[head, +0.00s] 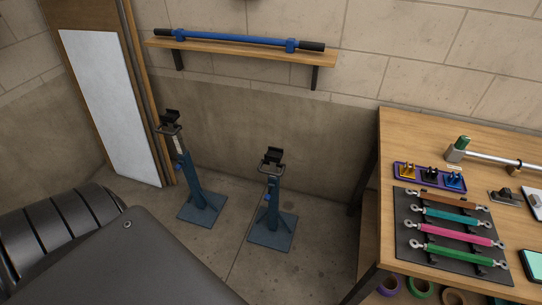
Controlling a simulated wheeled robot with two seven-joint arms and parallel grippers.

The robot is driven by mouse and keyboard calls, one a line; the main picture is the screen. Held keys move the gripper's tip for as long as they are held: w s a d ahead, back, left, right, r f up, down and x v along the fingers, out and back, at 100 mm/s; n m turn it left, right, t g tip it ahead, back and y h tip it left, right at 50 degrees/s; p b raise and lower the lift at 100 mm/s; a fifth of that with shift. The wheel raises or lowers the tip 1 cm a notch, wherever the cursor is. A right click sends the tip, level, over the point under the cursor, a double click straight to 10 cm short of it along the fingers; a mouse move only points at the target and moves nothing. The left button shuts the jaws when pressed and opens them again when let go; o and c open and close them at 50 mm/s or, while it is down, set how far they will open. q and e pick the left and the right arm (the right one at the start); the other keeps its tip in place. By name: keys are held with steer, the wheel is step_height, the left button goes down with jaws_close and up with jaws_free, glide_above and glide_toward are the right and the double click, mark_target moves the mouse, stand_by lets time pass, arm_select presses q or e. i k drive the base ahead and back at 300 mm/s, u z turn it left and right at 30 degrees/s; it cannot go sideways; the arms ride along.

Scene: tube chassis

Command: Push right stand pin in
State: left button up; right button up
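Two blue stands are on the concrete floor near the back wall. The right stand (273,205) is upright on a square blue base, with a dark cradle on top. A small blue part (267,197) shows on the side of its post; I cannot tell whether this is the pin or how far in it sits. The left stand (192,180) is similar, with a pale strip on its post. Neither of my grippers is in view.
A wall shelf (240,54) above holds a blue bar (235,39) with black ends. A wooden workbench (400,125) on the right carries coloured rods on a black mat (407,246) and a purple tray (398,183). Tape rolls (420,287) lie beneath. Floor around the stands is clear.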

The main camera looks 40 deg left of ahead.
mark_target(266, 198)
steer(key=k, duration=0.3)
steer(key=u, duration=0.45)
steer(key=i, duration=0.4)
steer(key=u, duration=0.7)
